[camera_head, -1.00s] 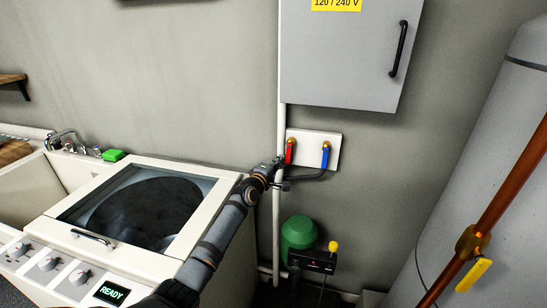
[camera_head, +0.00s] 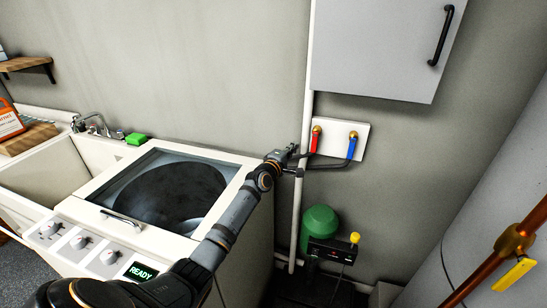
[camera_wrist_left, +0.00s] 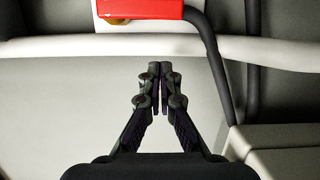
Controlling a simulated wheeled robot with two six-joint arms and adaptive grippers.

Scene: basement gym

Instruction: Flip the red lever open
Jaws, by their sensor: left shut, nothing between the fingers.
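The red lever (camera_head: 315,142) hangs down from a brass valve on a white wall plate (camera_head: 334,140), left of the blue lever (camera_head: 352,147). My left gripper (camera_head: 291,151) is shut and empty, just left of the red lever and slightly below its top, with a small gap in the picture. In the left wrist view the red lever (camera_wrist_left: 140,9) is cut off by the top edge, and the shut fingertips (camera_wrist_left: 160,68) point towards it from below, apart from it. The right gripper is not in view.
A white vertical pipe (camera_head: 297,215) and dark hoses run beside the levers. A grey electrical cabinet (camera_head: 385,45) hangs above. A washer (camera_head: 250,172) stands at left under my arm. A green tank (camera_head: 319,228) is below, and a large grey tank (camera_head: 490,215) stands at right.

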